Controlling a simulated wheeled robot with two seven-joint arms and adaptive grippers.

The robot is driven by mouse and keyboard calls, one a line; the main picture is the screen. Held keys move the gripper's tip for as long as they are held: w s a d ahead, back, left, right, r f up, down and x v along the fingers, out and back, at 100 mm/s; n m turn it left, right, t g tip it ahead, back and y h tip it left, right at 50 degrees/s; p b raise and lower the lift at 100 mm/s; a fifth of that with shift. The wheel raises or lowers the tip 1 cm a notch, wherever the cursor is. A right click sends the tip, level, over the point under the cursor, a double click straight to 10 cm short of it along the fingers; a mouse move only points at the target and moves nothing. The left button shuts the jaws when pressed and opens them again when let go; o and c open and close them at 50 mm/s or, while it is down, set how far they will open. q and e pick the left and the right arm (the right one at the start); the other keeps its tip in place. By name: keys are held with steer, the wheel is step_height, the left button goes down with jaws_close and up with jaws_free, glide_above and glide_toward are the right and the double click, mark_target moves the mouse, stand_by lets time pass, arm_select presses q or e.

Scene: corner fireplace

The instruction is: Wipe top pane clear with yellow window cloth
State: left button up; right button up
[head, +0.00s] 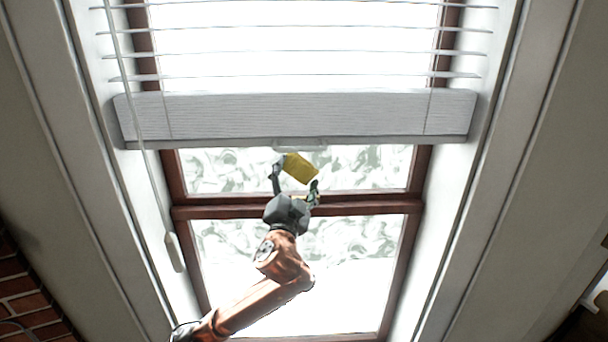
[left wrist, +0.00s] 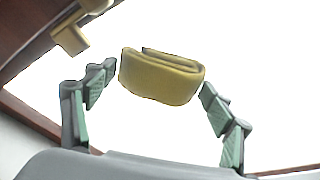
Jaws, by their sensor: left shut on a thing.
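The yellow window cloth (head: 301,168) is a folded pad in front of the top pane (head: 225,172), just below the blind. In the left wrist view the cloth (left wrist: 160,78) sits between the fingertips. My left gripper (head: 295,174) is shut on it with its fingers spread to the cloth's width; the fingers also show in the left wrist view (left wrist: 161,82). The visible strip of the top pane has grey-green smears. Whether the cloth touches the glass I cannot tell. My right gripper is not in view.
A white slatted blind (head: 290,115) covers the upper part of the window, with a handle (head: 299,145) at its lower edge. A brown crossbar (head: 365,207) separates the lower pane (head: 350,285), smeared near its top. A cord (head: 145,150) hangs at left. A brass-coloured fitting (left wrist: 72,39) is close by.

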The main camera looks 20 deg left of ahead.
arm_select(q)
steer(key=shift+s+a+r, duration=0.1)
steer(key=shift+s+a, duration=0.3)
steer(key=shift+a, duration=0.45)
steer(key=shift+s+a, duration=0.35)
steer(key=shift+a, duration=0.45)
steer(key=shift+s+a+p, duration=0.25)
steer(key=shift+s+a, duration=0.2)
steer(key=shift+a, duration=0.4)
steer(key=shift+s+a+p, duration=0.25)
steer(key=shift+s+a, duration=0.2)
steer(key=shift+a, duration=0.4)
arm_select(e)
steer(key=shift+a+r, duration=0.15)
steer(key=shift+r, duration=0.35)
arm_select(q)
steer(key=shift+s+d+p, duration=0.25)
steer(key=shift+s+d, duration=0.2)
steer(key=shift+s, duration=0.45)
steer(key=shift+s+d+p, duration=0.3)
steer(key=shift+s+d, duration=0.2)
steer(key=shift+s, duration=0.35)
steer(key=shift+s+d+p, duration=0.25)
steer(key=shift+s+d, duration=0.2)
steer(key=shift+s, duration=0.45)
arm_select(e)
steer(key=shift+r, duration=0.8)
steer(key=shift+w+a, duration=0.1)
